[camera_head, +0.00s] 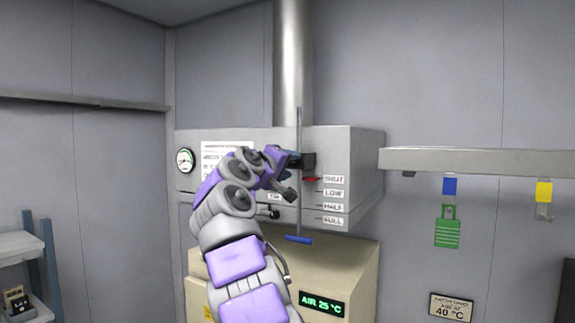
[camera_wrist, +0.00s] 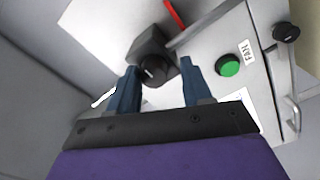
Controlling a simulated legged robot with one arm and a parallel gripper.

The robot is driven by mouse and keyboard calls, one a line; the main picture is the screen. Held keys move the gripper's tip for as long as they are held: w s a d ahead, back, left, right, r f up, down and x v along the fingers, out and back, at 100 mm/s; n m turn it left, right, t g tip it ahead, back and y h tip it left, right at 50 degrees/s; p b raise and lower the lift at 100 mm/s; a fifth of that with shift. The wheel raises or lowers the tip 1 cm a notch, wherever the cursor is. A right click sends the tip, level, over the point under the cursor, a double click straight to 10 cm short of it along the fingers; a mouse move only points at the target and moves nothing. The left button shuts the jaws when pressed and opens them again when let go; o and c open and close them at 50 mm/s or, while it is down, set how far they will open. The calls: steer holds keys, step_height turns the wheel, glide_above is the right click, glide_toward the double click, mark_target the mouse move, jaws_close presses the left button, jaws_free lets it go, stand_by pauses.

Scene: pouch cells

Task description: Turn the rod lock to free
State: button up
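The rod lock is a dark block with a black knob (camera_wrist: 155,69) bearing a small white mark, seen between my fingertips in the wrist view. I cannot tell whether the fingers touch it. In the head view the dark block (camera_head: 308,161) sits on a thin vertical rod (camera_head: 299,212) at the cabinet front, partly behind my gripper. My gripper (camera_head: 291,160) has two blue fingers, which stand apart on either side of the knob in the wrist view (camera_wrist: 160,66). The rod ends below in a blue handle (camera_head: 298,239). A red pointer (camera_head: 311,179) is near the SHUT label.
The hood (camera_head: 358,160) carries SHUT, LOW, HALF and FULL labels and a round gauge (camera_head: 185,160). In the wrist view a green button (camera_wrist: 229,66) by a FAN label is right of my fingers. A shelf (camera_head: 480,161) has coloured tags and a green lock (camera_head: 447,228) below it.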

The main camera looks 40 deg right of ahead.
steer(key=shift+o, duration=0.7)
steer(key=shift+w+r, duration=0.1)
steer(key=shift+s+r, duration=0.15)
steer(key=shift+s, duration=0.05)
steer(key=b+v, duration=0.2)
steer(key=v, duration=1.5)
steer(key=shift+a+f+b, duration=0.2)
steer(key=shift+a+b, duration=0.05)
steer(key=shift+b, duration=0.1)
steer(key=shift+d, duration=0.15)
